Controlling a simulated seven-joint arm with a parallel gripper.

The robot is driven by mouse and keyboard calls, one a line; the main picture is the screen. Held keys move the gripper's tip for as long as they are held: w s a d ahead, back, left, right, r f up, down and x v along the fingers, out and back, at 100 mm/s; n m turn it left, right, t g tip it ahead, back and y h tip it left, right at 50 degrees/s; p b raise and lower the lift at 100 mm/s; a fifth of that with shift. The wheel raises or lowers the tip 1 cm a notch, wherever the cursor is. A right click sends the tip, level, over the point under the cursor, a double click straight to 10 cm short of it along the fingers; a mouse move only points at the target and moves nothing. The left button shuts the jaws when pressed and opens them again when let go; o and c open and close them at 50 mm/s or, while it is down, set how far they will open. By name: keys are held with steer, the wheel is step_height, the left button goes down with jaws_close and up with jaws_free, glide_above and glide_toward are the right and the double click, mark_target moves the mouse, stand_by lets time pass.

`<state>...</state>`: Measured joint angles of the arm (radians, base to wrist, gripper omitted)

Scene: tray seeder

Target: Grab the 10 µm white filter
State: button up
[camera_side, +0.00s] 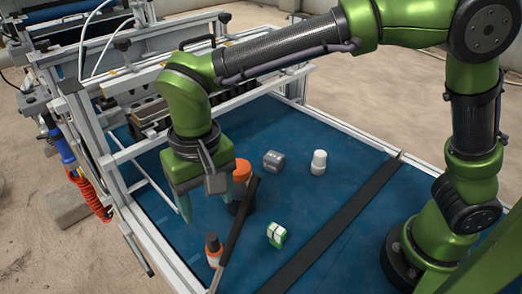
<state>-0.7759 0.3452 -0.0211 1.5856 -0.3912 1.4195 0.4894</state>
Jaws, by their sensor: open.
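A white, rounded cylinder (318,162), the thing that best fits the white filter, stands upright on the blue surface to the right of my gripper. Any 10 µm marking on it is too small to read. My gripper (211,213) points down with its teal fingers spread apart. It is left of the white cylinder and clearly apart from it. I see nothing held between the fingers.
A grey cylinder (273,161) lies between my gripper and the white cylinder. An orange-topped item (243,170) is close behind the gripper. A dark strip (335,222) crosses the blue surface (300,205).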

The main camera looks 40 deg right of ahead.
steer(key=r+m, duration=0.1)
glide_toward(214, 247)
steer(key=f, duration=0.6)
steer(key=shift+w+d+f, duration=0.1)
steer(key=shift+w+d, duration=0.2)
steer(key=shift+w, duration=0.1)
steer(key=shift+w+a+f, duration=0.1)
steer(key=shift+a+f, duration=0.05)
steer(key=shift+f, duration=2.75)
steer(key=c, duration=1.1)
steer(key=shift+r, duration=0.1)
